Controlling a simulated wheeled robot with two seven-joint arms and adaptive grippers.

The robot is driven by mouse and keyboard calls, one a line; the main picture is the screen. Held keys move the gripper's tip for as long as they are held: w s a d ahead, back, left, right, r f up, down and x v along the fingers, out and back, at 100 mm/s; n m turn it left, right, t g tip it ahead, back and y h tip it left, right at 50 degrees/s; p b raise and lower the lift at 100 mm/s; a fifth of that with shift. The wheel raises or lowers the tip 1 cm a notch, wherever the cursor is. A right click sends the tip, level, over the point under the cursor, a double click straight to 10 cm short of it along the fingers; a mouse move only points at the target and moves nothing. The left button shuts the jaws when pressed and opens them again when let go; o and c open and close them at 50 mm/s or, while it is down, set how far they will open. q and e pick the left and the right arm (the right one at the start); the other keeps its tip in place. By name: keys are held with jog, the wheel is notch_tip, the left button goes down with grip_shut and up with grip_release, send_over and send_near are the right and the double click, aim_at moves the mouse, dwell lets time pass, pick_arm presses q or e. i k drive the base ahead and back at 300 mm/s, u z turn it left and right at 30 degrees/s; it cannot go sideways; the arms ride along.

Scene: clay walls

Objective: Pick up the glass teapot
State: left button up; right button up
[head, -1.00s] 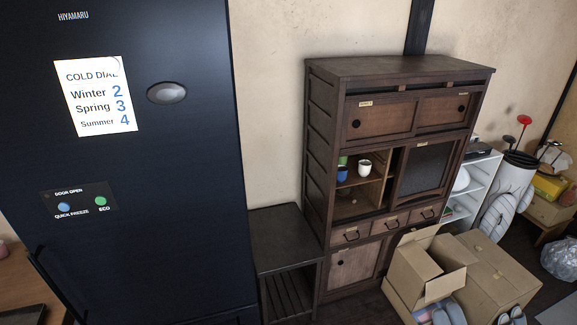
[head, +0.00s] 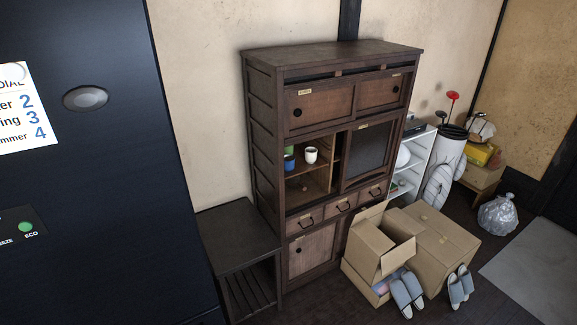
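I see no glass teapot that I can make out in the head view. A dark wooden cabinet (head: 265,165) stands against the wall with its middle left compartment open. On a shelf inside are a white cup (head: 311,155), a blue cup (head: 289,164) and a green item (head: 289,150) partly behind it. A small object low in that compartment is too small to identify. Neither of my grippers is in view.
A dark fridge (head: 110,190) fills the left side. A low dark side table (head: 235,232) stands between it and the cabinet. Cardboard boxes (head: 430,240) and slippers (head: 460,287) lie on the floor before the cabinet.

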aim_at(296, 183)
jog(key=z, duration=0.5)
jog(key=i, duration=0.75)
jog(key=z, duration=0.5)
jog(key=i, duration=0.85)
jog(key=u, duration=0.5)
jog(key=i, duration=0.65)
jog(key=u, duration=0.75)
